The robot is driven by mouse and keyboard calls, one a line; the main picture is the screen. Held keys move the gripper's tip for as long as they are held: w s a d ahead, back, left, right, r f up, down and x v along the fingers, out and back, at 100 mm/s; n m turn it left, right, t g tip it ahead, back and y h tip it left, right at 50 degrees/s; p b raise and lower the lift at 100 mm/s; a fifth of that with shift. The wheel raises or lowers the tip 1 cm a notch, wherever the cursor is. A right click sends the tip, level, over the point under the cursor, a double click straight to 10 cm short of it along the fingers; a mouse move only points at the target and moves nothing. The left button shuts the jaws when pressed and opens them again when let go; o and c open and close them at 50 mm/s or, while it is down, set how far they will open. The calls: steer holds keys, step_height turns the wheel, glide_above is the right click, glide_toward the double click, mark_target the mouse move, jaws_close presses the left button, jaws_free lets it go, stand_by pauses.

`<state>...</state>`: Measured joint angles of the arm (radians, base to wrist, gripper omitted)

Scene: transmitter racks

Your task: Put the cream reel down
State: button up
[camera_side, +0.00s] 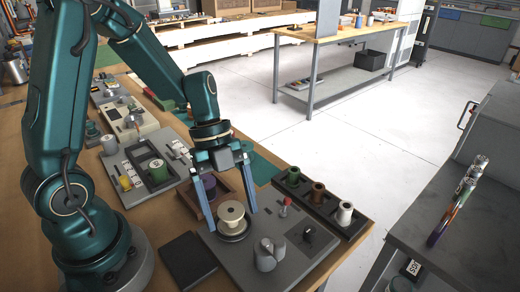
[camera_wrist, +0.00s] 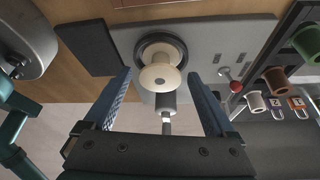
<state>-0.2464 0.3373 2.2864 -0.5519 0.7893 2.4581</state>
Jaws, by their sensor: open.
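The cream reel (camera_side: 232,214) stands upright on a dark round seat (camera_side: 234,236) on the grey panel (camera_side: 215,250). In the wrist view the cream reel (camera_wrist: 160,76) shows ahead of the jaws, with the dark ring of the seat (camera_wrist: 184,50) around its far end. My gripper (camera_side: 229,210) is open, with one blue finger to each side of the reel. It also shows in the wrist view (camera_wrist: 162,84), with gaps between both fingers and the reel. Whether the reel's base sits fully in the seat is hard to see.
A dark rack (camera_side: 335,228) right of the panel holds green (camera_side: 293,175), brown (camera_side: 318,192) and white (camera_side: 344,213) reels. A red-knobbed lever (camera_side: 285,205) and a grey knob (camera_side: 266,252) rise from the panel. A purple reel (camera_side: 207,184) sits in a brown tray behind.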

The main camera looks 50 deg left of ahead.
steer(key=s+v, duration=0.1)
steer(key=v, duration=1)
steer(key=s+d+n+t+y, duration=0.1)
steer(key=s+n+t+y, duration=0.1)
steer(key=n, duration=0.8)
steer(key=s+d+r+n+t+y, duration=0.1)
steer(key=s+n+t+y, duration=0.1)
steer(key=n, duration=0.8)
steer(key=s+t, duration=0.1)
steer(key=t, duration=0.1)
steer(key=shift+s+r+t+y, duration=0.3)
steer(key=shift+s+r+y, duration=0.05)
steer(key=shift+y, duration=0.05)
steer(key=shift+d, duration=0.1)
